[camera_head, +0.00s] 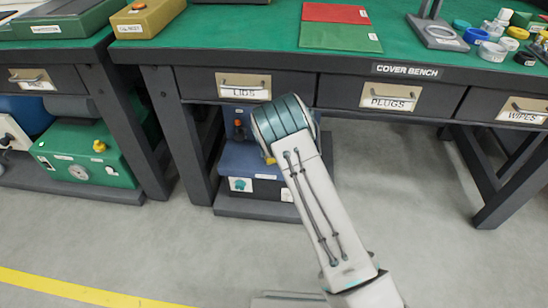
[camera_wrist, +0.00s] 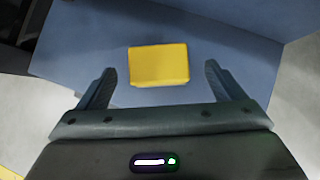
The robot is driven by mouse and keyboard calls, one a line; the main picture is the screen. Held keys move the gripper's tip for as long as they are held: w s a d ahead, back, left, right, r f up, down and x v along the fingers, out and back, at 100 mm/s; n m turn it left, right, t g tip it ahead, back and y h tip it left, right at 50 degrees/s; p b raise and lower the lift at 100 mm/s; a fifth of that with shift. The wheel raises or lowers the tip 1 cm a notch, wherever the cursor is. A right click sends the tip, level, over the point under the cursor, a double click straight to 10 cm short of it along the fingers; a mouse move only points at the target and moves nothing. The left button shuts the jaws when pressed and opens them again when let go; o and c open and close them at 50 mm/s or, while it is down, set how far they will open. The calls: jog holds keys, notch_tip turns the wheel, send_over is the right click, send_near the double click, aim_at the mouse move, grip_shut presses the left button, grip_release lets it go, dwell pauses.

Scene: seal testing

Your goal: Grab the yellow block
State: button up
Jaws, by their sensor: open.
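The yellow block (camera_wrist: 159,64) lies on a flat blue surface (camera_wrist: 80,58) in the wrist view. My gripper (camera_wrist: 160,72) is open, with one finger to the left of the block and one to the right, and a gap on each side. I cannot tell how far the fingertips are above it. In the head view my arm reaches under the bench toward a blue box (camera_head: 232,160) and hides my gripper. A small yellow patch shows beside the arm there; I cannot tell if it is the block.
The cover bench (camera_head: 240,35) has a LIDS drawer (camera_head: 243,86) and a PLUGS drawer (camera_head: 391,97) above my arm. A bench leg (camera_head: 187,135) stands left of the blue box. A green machine (camera_head: 85,150) sits further left. The floor in front is clear.

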jog(key=shift+b+x, duration=0.45)
jog(key=shift+x, duration=2.25)
jog(key=shift+w+a+r, duration=0.15)
jog(key=shift+a, duration=0.05)
jog(key=c, duration=1.2)
jog(key=shift+c, duration=0.5)
jog(key=shift+r, duration=0.15)
